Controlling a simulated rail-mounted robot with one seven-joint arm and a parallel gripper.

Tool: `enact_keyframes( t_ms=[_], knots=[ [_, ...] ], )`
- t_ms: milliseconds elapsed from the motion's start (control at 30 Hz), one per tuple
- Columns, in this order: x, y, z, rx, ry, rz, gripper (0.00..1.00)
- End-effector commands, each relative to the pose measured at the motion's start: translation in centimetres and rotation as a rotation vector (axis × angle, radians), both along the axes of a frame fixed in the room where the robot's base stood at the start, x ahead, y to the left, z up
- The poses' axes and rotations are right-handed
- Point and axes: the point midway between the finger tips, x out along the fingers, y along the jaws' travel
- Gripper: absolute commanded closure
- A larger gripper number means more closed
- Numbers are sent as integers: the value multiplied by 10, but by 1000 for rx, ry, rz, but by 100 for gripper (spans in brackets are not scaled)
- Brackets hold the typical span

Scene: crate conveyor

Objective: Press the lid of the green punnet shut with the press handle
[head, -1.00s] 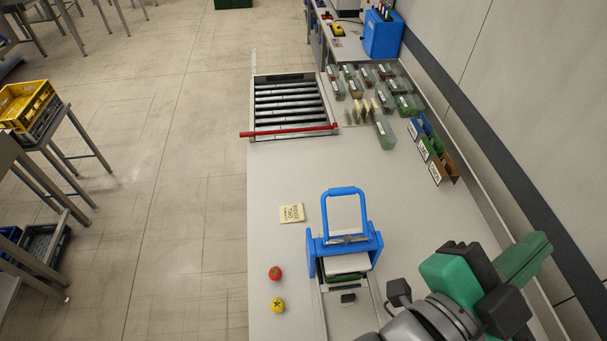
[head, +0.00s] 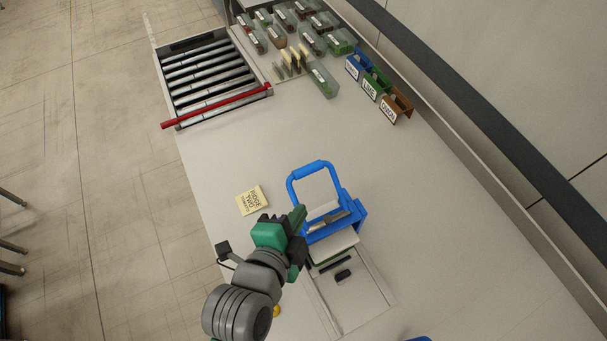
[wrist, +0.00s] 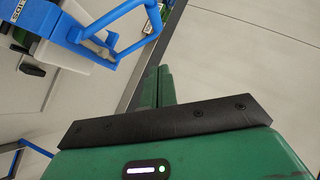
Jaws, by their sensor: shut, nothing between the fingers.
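The blue press (head: 349,222) stands on the bench with its looped press handle (head: 311,168) raised and leaning toward the far side. A white pressing block (head: 336,246) sits in its frame. Below the block a thin green edge of the punnet (head: 321,263) shows; most of the punnet and its lid are hidden. My gripper (head: 299,214) is shut and empty, just left of the press in the head view, apart from the handle as far as I can tell. The wrist view shows the handle (wrist: 124,46) left of and beyond my shut fingers.
A paper note (head: 249,200) lies left of the press. A roller conveyor (head: 208,80) with a red bar (head: 216,106), several filled punnets (head: 322,80) and labelled blue, green and brown holders (head: 395,106) stand farther back. The bench between is clear.

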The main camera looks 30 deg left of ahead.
Motion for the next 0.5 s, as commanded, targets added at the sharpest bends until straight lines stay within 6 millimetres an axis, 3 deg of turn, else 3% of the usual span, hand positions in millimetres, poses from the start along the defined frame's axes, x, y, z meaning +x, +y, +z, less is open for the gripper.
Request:
enact_keyframes(
  t_ms=[167,500],
  knots=[
    [16,0,-5,-2,-2,0,100],
    [84,4,-34,-2,-1,0,100]
  ],
)
